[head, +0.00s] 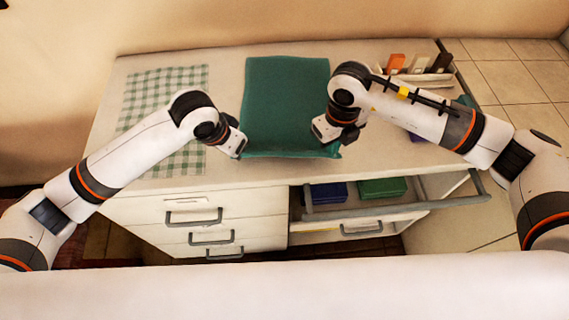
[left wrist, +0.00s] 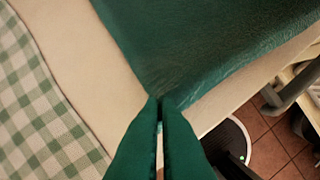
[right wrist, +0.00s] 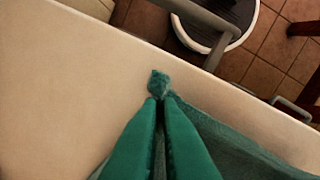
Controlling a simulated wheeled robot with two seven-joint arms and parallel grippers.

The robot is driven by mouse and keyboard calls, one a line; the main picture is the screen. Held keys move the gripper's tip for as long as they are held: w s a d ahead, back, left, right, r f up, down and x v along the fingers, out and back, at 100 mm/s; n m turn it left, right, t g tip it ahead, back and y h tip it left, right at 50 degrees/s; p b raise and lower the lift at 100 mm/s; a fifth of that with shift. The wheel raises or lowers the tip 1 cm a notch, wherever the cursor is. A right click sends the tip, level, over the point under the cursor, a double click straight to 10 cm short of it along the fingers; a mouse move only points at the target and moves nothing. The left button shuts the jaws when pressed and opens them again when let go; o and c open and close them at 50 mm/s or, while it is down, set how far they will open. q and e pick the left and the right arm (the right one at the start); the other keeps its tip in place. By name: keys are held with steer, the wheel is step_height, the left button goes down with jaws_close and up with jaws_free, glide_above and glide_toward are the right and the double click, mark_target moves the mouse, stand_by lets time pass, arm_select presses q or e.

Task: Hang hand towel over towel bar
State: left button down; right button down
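The green hand towel (head: 287,95) lies spread on the counter, its front edge between my two grippers. My left gripper (head: 241,155) is at the towel's front left corner; in the left wrist view its fingers (left wrist: 160,100) are closed together at that corner. My right gripper (head: 335,150) is at the front right corner; in the right wrist view a bunched bit of towel (right wrist: 158,82) sticks out past its closed fingertips. The grey towel bar (head: 400,209) runs along the counter's front right, below the top; part of it shows in the right wrist view (right wrist: 195,15).
A green checked cloth (head: 165,110) lies left of the towel. A white caddy (head: 415,76) with bottles stands at the back right, behind my right arm. Folded blue (head: 325,193) and green cloths (head: 382,187) lie below the counter top, behind the bar. Drawers with grey handles (head: 193,222) are at front left.

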arm_select(q)
steer(key=shift+a+r, duration=0.1)
steer(key=shift+r, duration=0.35)
arm_select(e)
steer(key=shift+r, duration=0.45)
